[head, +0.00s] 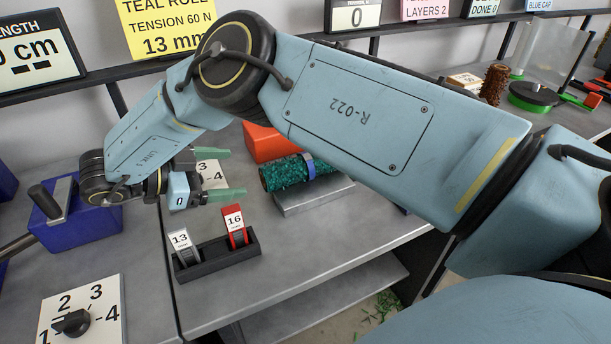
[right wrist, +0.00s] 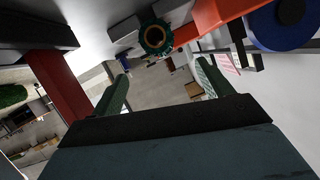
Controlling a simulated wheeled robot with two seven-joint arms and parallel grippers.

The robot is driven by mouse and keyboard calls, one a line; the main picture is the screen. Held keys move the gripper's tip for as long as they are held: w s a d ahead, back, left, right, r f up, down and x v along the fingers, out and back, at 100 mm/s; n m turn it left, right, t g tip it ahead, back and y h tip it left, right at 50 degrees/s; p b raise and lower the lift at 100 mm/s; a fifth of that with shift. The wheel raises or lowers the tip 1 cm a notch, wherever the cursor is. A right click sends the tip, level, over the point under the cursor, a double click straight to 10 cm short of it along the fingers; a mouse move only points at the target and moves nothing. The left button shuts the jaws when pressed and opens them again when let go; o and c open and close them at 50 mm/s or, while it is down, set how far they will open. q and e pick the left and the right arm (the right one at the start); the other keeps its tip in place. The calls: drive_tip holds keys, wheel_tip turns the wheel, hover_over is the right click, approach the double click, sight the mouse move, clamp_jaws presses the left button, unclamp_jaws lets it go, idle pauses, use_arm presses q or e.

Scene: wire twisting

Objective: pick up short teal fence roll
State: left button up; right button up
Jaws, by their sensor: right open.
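The teal fence roll (head: 282,176) lies on its side on a grey metal block (head: 318,198), with a blue band (head: 309,165) around it. Its right part is close under my right arm in the head view. My right gripper (head: 226,173) is open and empty, its green fingers pointing right toward the roll's near-left end, apart from it. In the right wrist view the roll's round open end (right wrist: 155,38) shows ahead, above the space between the fingers. My left gripper is not in view.
An orange block (head: 267,142) stands behind the roll. A black holder (head: 219,259) with gauges marked 13 and 16 stands in front of my gripper. A blue block (head: 78,222) with a handle is at left. A brown roll (head: 494,84) stands at the back right.

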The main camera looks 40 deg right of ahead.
sight(262, 172)
drive_tip(key=b+x, duration=0.1)
drive_tip(key=x, duration=0.6)
drive_tip(key=shift+s+d+f, duration=0.1)
drive_tip(key=shift+d+f, duration=0.05)
drive_tip(key=shift+d, duration=0.1)
drive_tip(key=shift+b+x, duration=0.8)
drive_tip(key=shift+x, duration=2.1)
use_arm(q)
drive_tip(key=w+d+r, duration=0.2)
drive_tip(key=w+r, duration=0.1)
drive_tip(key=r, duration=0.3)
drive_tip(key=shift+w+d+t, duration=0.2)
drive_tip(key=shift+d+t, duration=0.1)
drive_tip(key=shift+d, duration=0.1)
use_arm(e)
drive_tip(key=shift+s, duration=0.1)
drive_tip(key=shift+c, duration=0.5)
drive_tip(key=c, duration=1)
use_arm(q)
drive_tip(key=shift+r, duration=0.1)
use_arm(e)
drive_tip(key=shift+c, duration=0.2)
